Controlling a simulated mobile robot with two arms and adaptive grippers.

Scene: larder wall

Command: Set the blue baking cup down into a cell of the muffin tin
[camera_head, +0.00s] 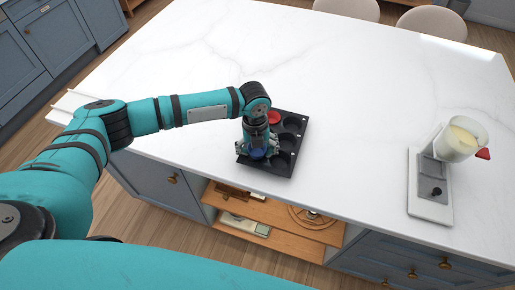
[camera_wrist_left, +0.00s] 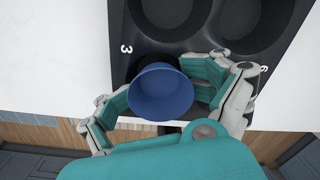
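The black muffin tin (camera_head: 291,146) lies on the white counter and fills the top of the left wrist view (camera_wrist_left: 121,60). A red round cup (camera_head: 274,117) sits in one of its far cells. My left gripper (camera_head: 258,153) points down over the tin's near end. The blue baking cup (camera_wrist_left: 162,92) is between its fingers (camera_wrist_left: 163,90), which appear to touch its sides; it shows small in the head view (camera_head: 257,154). The cup overlaps a near cell beside the number 3. Its base is hidden, so whether it rests in the cell cannot be told. My right gripper is out of view.
A white scale-like device (camera_head: 430,190) with a clear container (camera_head: 461,138) of pale contents stands at the right. A red piece (camera_head: 483,154) is beside it. The counter's middle and back are clear. Open wooden shelves (camera_head: 270,235) lie below the front edge.

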